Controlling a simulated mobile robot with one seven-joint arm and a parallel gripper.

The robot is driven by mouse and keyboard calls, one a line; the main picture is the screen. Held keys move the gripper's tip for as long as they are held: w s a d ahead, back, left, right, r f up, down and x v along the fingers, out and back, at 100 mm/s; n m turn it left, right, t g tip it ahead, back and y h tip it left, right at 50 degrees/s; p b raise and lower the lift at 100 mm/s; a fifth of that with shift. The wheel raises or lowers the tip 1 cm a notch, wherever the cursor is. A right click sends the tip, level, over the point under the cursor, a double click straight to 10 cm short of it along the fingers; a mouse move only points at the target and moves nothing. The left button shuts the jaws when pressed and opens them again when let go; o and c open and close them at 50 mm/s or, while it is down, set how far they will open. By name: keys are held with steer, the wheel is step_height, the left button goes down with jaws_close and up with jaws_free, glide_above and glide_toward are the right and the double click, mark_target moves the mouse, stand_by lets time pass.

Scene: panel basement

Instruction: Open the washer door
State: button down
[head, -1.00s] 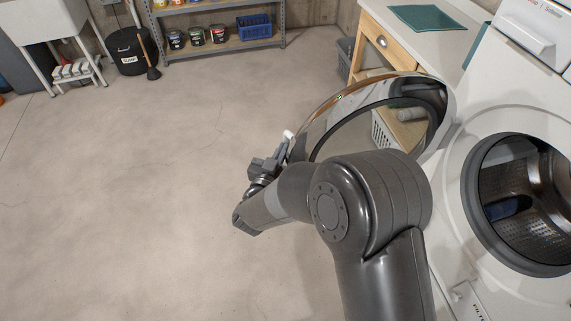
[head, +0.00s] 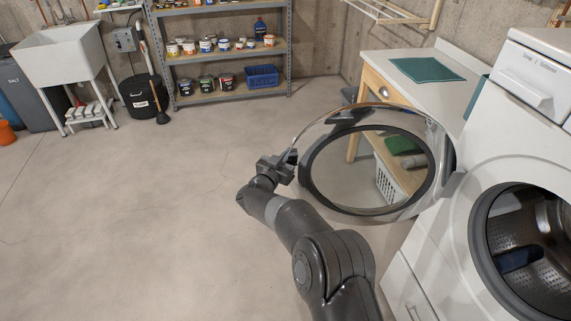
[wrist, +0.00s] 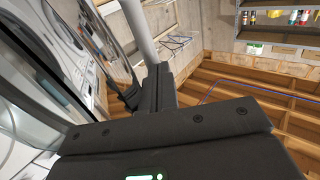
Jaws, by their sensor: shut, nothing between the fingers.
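The washer (head: 455,215) stands at the right in the head view, with its dark drum opening (head: 530,245) uncovered. Its round door (head: 345,116), with a chrome rim and a dark inner ring, is swung wide out to the left of the opening. My gripper (head: 291,158) is at the door's outer left edge, its fingertips close to the rim; I cannot tell whether they touch. In the wrist view the fingers (wrist: 157,85) are together with nothing seen between them, and the door (wrist: 95,40) shows as a thin curved edge to the left.
A counter with a green cloth (head: 428,70) stands behind the door, with a white basket (head: 388,185) below. A shelf rack (head: 222,50) and a utility sink (head: 62,55) are along the back. The concrete floor at left is clear.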

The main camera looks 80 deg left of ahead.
steer(key=shift+x, duration=0.85)
steer(key=shift+s+a, duration=0.15)
steer(key=shift+s, duration=0.1)
steer(key=s+d, duration=0.7)
steer(key=s, duration=0.4)
steer(key=shift+s+d+f, duration=0.15)
steer(key=shift+s+d, duration=0.15)
steer(key=shift+d, duration=0.05)
